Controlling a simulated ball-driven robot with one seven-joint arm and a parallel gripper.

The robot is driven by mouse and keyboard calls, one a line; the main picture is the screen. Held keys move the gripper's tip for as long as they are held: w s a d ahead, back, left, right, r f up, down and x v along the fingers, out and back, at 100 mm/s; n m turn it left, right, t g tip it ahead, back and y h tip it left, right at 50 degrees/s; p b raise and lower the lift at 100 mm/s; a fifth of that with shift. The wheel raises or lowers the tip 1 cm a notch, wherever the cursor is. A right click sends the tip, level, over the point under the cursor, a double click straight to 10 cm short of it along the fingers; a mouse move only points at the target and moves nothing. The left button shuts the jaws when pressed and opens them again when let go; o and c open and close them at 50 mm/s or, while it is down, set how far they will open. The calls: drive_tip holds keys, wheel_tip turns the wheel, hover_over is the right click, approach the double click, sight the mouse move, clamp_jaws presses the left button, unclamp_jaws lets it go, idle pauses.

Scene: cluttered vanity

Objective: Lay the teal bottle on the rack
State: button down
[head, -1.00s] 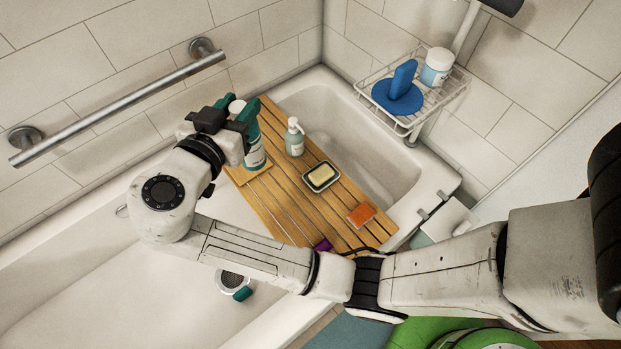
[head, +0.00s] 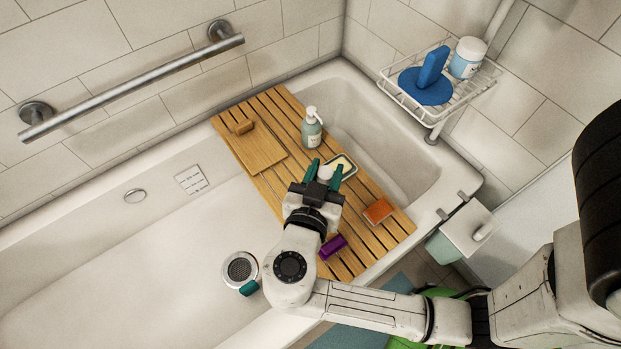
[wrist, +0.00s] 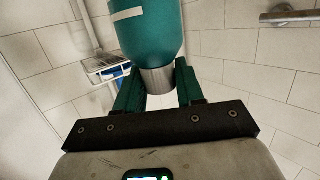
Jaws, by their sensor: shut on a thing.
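My gripper (head: 325,174) is shut on the grey metallic cap of the teal bottle (wrist: 150,28). The wrist view shows the cap (wrist: 157,80) between the two teal fingers and a pale label band on the body. In the head view only the pale cap top (head: 326,171) shows; the body is hidden under my gripper. The slatted wooden rack (head: 362,243) lies across the bathtub, beneath my gripper in the picture. I cannot tell the gap between bottle and rack. A white wire rack (head: 486,78) stands at the upper right.
A grab rail (head: 130,85) runs along the wall.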

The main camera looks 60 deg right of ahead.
drive_tip(key=w+d+f, duration=0.3)
drive_tip(key=w+f, duration=0.8)
drive_tip(key=f, duration=0.1)
drive_tip(key=shift+d, duration=0.35)
drive_tip(key=shift+f, duration=0.2)
drive_tip(key=c, duration=0.7)
unclamp_jaws()
drive_tip(key=shift+r, duration=0.1)
